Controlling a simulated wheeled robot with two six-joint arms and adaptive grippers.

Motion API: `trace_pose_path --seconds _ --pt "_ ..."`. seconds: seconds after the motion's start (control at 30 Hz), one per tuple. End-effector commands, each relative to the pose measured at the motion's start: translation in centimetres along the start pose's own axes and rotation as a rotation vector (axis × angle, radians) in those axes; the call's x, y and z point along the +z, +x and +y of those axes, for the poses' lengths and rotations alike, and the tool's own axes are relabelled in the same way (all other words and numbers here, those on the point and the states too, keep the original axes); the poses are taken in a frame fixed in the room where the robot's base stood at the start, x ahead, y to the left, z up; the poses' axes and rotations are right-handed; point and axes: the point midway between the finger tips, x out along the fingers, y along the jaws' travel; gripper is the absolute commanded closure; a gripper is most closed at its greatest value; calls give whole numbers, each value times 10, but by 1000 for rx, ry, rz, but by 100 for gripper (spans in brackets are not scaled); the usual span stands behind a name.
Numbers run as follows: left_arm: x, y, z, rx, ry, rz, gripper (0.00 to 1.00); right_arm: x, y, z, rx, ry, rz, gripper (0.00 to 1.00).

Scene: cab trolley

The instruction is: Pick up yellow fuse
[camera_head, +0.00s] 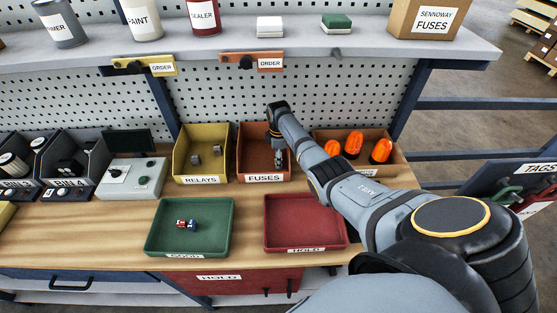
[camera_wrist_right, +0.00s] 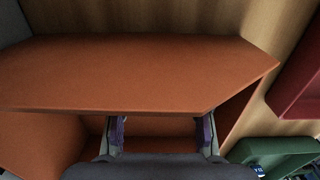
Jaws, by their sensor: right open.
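The orange bin labelled FUSES (camera_head: 264,178) stands on the bench. My right gripper (camera_head: 279,160) reaches down into it from above. In the right wrist view the open fingers (camera_wrist_right: 162,132) are apart, with an orange bin wall (camera_wrist_right: 140,72) close in front of them and nothing visible between them. No yellow fuse shows in either view; much of the bin's inside is hidden by the gripper and walls. Small blue and red pieces lie in the green GOOD tray (camera_head: 160,242). My left gripper is not in view.
The yellow RELAYS bin (camera_head: 201,180) with small grey parts stands left of the FUSES bin. The red HOLD tray (camera_head: 305,228) is empty in front. A shelf (camera_head: 340,45) overhangs behind.

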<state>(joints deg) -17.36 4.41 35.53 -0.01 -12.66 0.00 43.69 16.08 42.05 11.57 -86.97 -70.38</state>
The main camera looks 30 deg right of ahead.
Motion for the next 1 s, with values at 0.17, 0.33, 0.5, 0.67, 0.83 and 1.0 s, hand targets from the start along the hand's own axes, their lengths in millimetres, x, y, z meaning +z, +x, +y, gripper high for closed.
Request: trace_pose_path --seconds 0.17,0.33,0.5,0.67,0.83,1.0 --pt "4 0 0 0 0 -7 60 0 1 0 0 0 0 58" --pt "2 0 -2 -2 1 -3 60 0 0 0 0 0 0 79" --pt "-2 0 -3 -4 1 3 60 0 0 0 0 0 0 100" --pt "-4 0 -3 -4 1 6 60 0 0 0 0 0 0 100" --pt "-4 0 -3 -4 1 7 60 0 -2 0 1 0 0 100" --pt "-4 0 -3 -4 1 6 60 0 -20 1 4 0 1 100"
